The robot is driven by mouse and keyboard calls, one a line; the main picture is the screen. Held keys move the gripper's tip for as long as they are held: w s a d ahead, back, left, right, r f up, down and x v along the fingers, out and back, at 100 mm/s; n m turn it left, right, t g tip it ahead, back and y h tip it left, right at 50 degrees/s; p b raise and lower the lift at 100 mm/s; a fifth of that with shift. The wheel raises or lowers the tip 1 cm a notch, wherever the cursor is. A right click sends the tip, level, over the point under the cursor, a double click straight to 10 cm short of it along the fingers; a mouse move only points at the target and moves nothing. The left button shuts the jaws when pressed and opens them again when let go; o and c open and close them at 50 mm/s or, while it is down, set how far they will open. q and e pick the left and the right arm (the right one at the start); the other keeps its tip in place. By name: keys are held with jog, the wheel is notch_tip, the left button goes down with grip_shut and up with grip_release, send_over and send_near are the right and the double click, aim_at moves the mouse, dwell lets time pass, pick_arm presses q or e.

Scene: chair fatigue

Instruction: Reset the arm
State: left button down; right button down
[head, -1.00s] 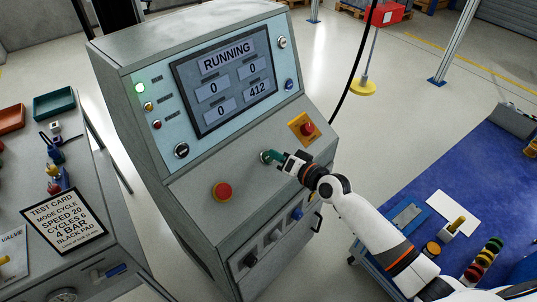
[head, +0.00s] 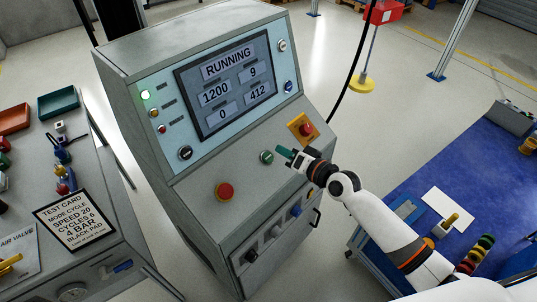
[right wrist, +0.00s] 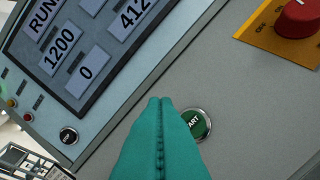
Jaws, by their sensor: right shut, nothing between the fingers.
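My right gripper (head: 286,153) is shut and empty, its green fingertips just right of the green start button (head: 267,157) on the grey control cabinet (head: 215,182). In the right wrist view the shut fingertips (right wrist: 160,105) partly cover the green button (right wrist: 196,124), with "ART" readable. A gap shows between fingertips and button in the head view. The screen (head: 228,80) reads RUNNING, with 1200, 9, 0 and 412. A green lamp (head: 145,95) is lit on the panel. My left gripper is not in view.
A red mushroom button (head: 225,191) sits left of the green one. A red knob on a yellow plate (head: 304,128) is to its right. A bench with a test card (head: 75,219) stands at left. A blue-topped table (head: 455,172) stands at right. Open floor lies behind.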

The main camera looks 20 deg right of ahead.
dwell(0.6)
jog(key=s+a+f+n+g+h, duration=0.1)
jog(key=s+a+f+n+g, duration=0.2)
jog(key=s, duration=0.5)
jog(key=s+a+f+n+g+h, duration=0.1)
jog(key=s+a+f+n+g, duration=0.15)
jog(key=s, duration=0.45)
jog(key=s+d+g+h, duration=0.2)
jog(key=s+d+h, duration=0.15)
jog(key=s, duration=0.45)
jog(key=s+d+g+h, duration=0.2)
jog(key=s+d+g, duration=0.15)
jog(key=s, duration=0.45)
notch_tip(320, 180, down, 27)
jog(key=s, duration=0.2)
jog(key=s+d+f+g, duration=0.1)
jog(key=s+f, duration=0.7)
jog(key=s+d+f, duration=0.2)
jog(key=s+f, duration=0.6)
jog(key=shift+d+n+g, duration=0.3)
jog(key=shift+n+g, duration=0.05)
jog(key=shift+g, duration=0.05)
jog(key=shift+s, duration=0.1)
dwell(0.9)
